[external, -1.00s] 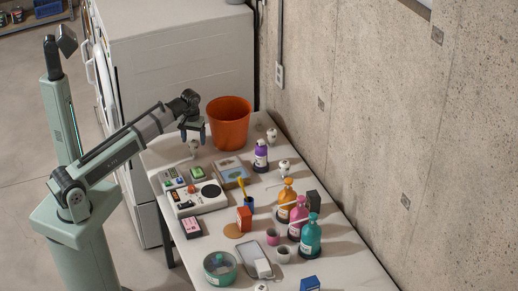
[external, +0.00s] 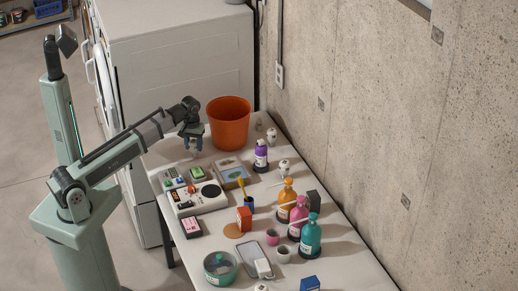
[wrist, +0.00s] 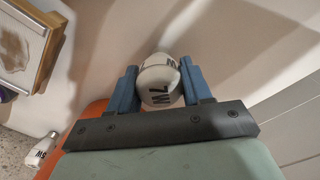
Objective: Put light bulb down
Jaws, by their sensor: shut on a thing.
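My gripper (external: 192,146) is at the far left end of the table, left of the orange bucket, pointing down. In the wrist view its blue fingers (wrist: 160,88) are shut on a white light bulb with dark lettering (wrist: 160,85), one finger on each side. The bulb is low over the white tabletop; I cannot tell whether it touches. In the external view the bulb is mostly hidden by the fingers. Other white bulbs stand near the bucket (external: 271,135) and beside the purple bottle (external: 284,166). A bulb also lies at the lower left of the wrist view (wrist: 42,150).
The orange bucket (external: 230,122) stands close to the right of my gripper. A framed picture (external: 233,173), a white control box (external: 201,197) and a purple bottle (external: 261,157) are nearer the camera. Coloured bottles (external: 299,218) stand along the wall side.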

